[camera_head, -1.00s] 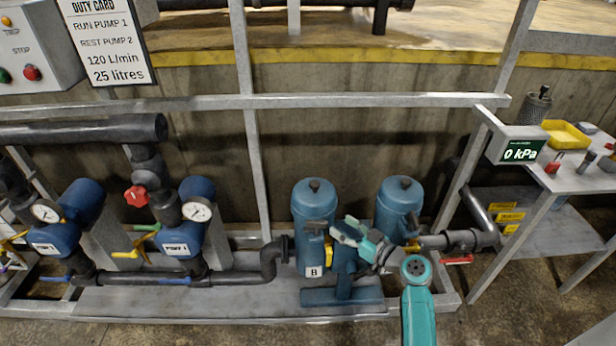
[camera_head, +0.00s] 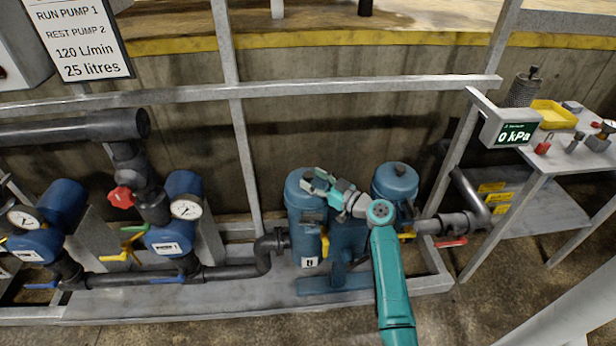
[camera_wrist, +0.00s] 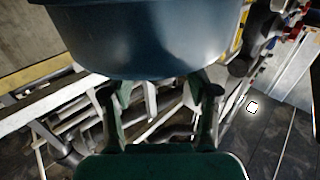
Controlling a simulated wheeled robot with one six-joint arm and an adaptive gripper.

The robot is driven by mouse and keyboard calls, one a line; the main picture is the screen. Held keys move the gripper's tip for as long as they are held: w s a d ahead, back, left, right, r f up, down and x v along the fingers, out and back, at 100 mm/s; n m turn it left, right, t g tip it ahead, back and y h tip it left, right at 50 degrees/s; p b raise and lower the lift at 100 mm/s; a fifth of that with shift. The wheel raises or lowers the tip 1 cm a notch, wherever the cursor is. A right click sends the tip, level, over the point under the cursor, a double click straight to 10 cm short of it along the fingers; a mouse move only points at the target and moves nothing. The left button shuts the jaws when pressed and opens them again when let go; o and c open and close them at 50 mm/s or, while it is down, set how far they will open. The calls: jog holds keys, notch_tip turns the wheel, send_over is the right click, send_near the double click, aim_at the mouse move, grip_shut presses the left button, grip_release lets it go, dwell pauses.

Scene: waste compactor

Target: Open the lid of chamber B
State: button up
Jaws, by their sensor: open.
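Chamber B (camera_head: 303,215) is the left of two blue upright canisters, with a white tag (camera_head: 309,262) low on its front. Its domed lid (camera_head: 297,181) looks closed, and my gripper hides part of its top. My gripper (camera_head: 317,178) is at lid height, in front of the right part of the lid; contact cannot be told. In the wrist view, the two open fingers (camera_wrist: 160,92) point towards a large dark blue rounded body (camera_wrist: 150,40) filling the top. Nothing shows between the fingers.
The second blue canister (camera_head: 395,186) stands just right, with my forearm in front. A grey rail (camera_head: 330,90) crosses behind and above. A 0 kPa display (camera_head: 515,133) is at right.

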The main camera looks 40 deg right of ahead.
jog(key=shift+w+a, duration=0.2)
jog(key=shift+w, duration=0.95)
grip_shut()
